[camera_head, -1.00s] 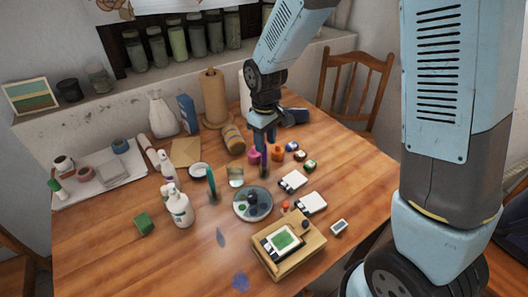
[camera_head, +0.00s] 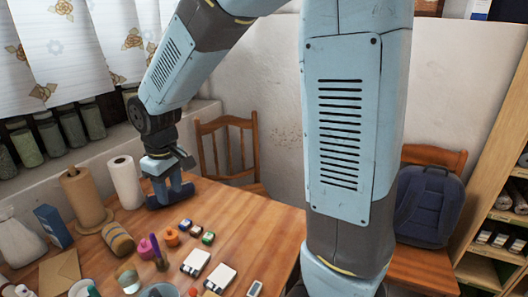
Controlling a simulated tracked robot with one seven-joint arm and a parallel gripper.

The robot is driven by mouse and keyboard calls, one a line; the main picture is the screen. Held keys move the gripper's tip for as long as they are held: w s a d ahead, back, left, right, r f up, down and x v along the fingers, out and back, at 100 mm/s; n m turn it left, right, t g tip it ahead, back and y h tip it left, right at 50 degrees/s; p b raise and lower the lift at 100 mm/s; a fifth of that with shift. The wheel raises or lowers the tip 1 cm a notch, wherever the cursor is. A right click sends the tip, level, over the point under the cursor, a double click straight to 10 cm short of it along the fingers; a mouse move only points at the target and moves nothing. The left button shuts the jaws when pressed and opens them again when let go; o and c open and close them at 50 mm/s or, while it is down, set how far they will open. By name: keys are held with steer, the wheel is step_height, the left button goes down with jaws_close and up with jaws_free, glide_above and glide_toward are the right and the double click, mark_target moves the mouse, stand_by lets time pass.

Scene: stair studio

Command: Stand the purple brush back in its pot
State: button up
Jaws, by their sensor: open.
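The purple brush (camera_head: 158,254) stands upright at the bottom left of the head view, close beside the pink pot (camera_head: 147,245). I cannot tell whether its lower end is inside a pot or only next to one. My gripper (camera_head: 170,184) is open, well above and behind the brush, near the far edge of the table. Its fingers overlap a dark blue object (camera_head: 178,198) in the picture. I cannot tell whether they touch it.
An orange pot (camera_head: 171,237), small paint jars (camera_head: 196,231) and white cards (camera_head: 196,262) are near the brush. A white roll (camera_head: 126,183), brown roll (camera_head: 86,200) and striped jar (camera_head: 118,239) stand left. The right tabletop (camera_head: 270,228) is clear. Chairs stand beyond.

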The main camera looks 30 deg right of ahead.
steer(key=s+d+r+m+t, duration=0.2)
steer(key=s+d+r+m, duration=0.2)
steer(key=s+d+r, duration=0.2)
steer(key=s+d+r+m+t, duration=0.2)
steer(key=s+d+r+m, duration=0.2)
steer(key=s+d+r, duration=0.3)
steer(key=s+d, duration=0.3)
steer(key=d, duration=0.3)
steer(key=shift+d+r, duration=0.15)
steer(key=shift+r, duration=0.15)
stand_by(0.5)
